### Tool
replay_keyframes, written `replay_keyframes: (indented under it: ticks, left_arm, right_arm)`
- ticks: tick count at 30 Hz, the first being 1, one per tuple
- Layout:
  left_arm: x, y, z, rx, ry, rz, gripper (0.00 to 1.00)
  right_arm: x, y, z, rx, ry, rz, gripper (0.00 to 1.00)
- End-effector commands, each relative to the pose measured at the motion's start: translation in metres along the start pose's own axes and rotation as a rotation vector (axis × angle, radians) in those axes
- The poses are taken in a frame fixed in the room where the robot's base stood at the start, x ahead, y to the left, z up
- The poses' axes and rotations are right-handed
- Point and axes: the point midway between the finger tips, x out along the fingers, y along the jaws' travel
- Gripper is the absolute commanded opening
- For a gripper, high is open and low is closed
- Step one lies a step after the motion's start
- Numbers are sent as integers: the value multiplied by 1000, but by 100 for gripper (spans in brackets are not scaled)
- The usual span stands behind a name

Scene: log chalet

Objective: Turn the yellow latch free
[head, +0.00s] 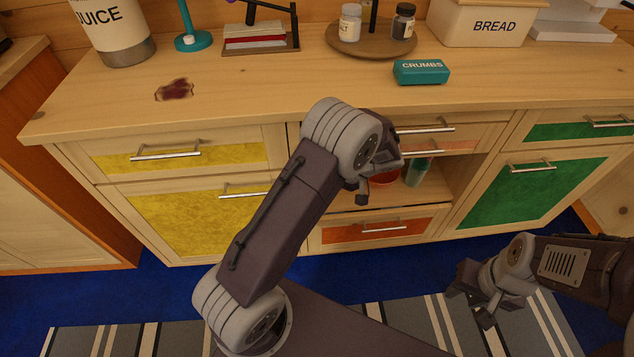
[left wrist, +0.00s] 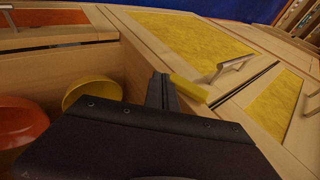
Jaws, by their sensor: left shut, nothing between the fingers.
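The yellow latch (left wrist: 188,88) is a short yellow bar on the wooden cabinet frame, beside the yellow-panelled door, in the left wrist view. In the head view it is hidden behind my left arm. My left gripper (left wrist: 161,92) is shut and empty, its fingers close beside the latch's end; I cannot tell whether they touch. In the head view my left gripper (head: 362,192) is at the open middle bay, mostly hidden by its own wrist. The yellow door (head: 180,222) looks closed. My right gripper (head: 474,297) is open and empty above the rug.
In the bay stand a yellow bowl (left wrist: 92,95), an orange-red bowl (left wrist: 20,125) and a green cup (head: 416,172). The counter (head: 270,88) above holds a teal crumbs box (head: 421,72), a juice canister (head: 115,30) and a bread bin (head: 487,24). Blue floor lies in front.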

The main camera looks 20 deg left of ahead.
Motion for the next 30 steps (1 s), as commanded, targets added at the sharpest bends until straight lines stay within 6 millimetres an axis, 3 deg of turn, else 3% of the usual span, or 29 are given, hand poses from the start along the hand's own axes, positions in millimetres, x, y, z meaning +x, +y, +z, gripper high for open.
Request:
replay_keyframes:
  ticks: [11,30]
  left_arm:
    - [13,5,4,0,-1,0,0]
    - [13,5,4,0,-1,0,0]
  right_arm:
    - [3,0,0,0,0,0,36]
    - [3,0,0,0,0,0,36]
